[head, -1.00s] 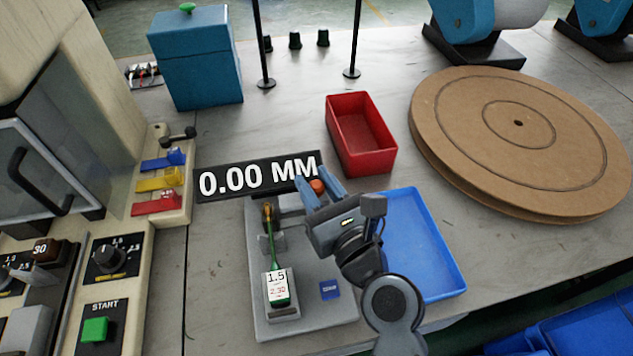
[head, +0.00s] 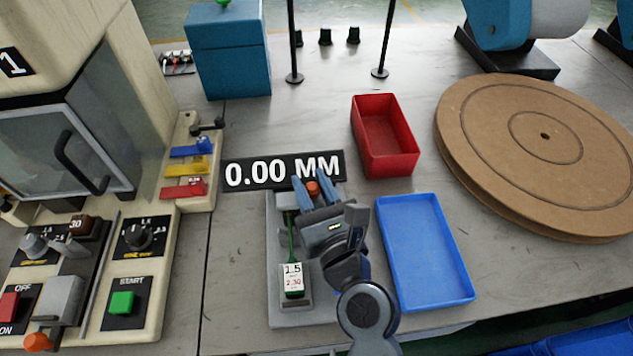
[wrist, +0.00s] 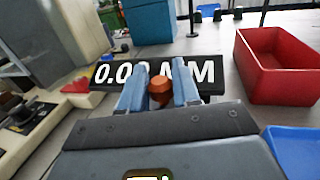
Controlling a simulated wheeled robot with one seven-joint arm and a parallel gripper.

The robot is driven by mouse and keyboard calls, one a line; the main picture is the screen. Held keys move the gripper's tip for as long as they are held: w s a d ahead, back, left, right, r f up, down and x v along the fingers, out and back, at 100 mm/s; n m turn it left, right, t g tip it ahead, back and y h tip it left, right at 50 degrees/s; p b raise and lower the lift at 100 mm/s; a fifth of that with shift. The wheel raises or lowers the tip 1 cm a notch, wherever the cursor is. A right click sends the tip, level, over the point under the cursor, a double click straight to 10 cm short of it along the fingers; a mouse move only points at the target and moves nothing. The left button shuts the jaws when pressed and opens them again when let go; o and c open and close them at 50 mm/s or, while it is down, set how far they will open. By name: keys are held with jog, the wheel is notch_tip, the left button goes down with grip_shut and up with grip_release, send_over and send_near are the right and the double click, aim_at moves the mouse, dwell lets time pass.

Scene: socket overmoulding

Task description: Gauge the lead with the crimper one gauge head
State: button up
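The gauge stands on a grey base plate (head: 290,318) with a black display (head: 240,172) behind it reading 0.00 MM. A green lead (head: 291,240) lies along the gauge, with a white tag (head: 292,277) marked 1.5 and 2.30 at its near end. Its far end is hidden by my gripper in the head view. My gripper (head: 314,182) is over the gauge's far end, its blue fingers apart on either side of an orange knob (head: 312,188). In the wrist view the orange knob (wrist: 160,90) sits between the fingers, with gaps hard to judge.
A blue tray (head: 430,300) lies right of the gauge, and a red bin (head: 385,165) stands behind it. A large cardboard disc (head: 540,140) is at the right. A machine with a green START button (head: 122,303) stands at the left.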

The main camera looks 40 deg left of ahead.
jog(key=o, duration=0.3)
jog(key=shift+s+a, duration=0.2)
jog(key=shift+s, duration=0.05)
jog(key=shift+o, duration=0.2)
jog(key=shift+v, duration=3.9)
